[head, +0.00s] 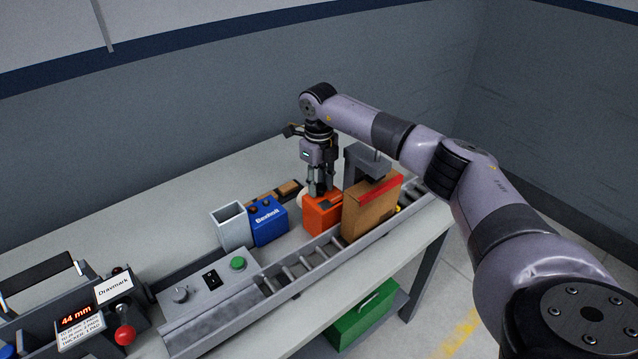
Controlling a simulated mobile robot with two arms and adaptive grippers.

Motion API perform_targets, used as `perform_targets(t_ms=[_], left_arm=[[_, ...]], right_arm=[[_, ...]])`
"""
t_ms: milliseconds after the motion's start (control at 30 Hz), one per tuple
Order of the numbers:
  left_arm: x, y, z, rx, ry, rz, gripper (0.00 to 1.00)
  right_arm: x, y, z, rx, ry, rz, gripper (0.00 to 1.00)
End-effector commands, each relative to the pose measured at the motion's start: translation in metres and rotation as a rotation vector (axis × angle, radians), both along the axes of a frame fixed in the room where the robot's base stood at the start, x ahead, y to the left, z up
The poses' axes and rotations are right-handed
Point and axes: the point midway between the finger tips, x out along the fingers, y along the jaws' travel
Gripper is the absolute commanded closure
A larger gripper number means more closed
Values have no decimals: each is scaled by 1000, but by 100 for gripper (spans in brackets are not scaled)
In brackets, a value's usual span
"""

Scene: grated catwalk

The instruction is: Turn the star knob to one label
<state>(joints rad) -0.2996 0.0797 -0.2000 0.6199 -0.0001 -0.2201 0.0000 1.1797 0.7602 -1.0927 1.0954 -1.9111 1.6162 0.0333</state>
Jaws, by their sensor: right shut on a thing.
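My right gripper (319,188) comes down from above onto the top of an orange box (325,217) on the table. Its dark fingers are shut at the box's top, around what appears to be the star knob, which the fingers hide almost fully. No label around the knob can be read from here. A pale rounded edge shows just left of the fingers. My left gripper is not in view.
A cardboard box (369,212) with a red stripe stands on the roller conveyor (300,270), close right of the orange box, under a grey bracket (366,160). A blue box (269,221) and grey open bin (232,228) stand left. A control panel (208,290) is nearer.

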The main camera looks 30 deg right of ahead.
Motion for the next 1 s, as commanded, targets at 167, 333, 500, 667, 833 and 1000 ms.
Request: perform_targets(t_ms=[167,333,500,667,833,1000], left_arm=[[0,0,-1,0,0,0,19],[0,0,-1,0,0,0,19],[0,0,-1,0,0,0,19],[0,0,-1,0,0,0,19],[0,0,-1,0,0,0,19],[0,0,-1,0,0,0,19]], right_arm=[[1,-1,2,-1,-5,-85,99],[1,-1,2,0,-5,-131,99],[1,-1,2,0,-6,-149,99],[1,-1,3,0,-6,-151,99],[2,-1,3,-1,-6,-151,99],[1,-1,2,-1,-5,-150,62]])
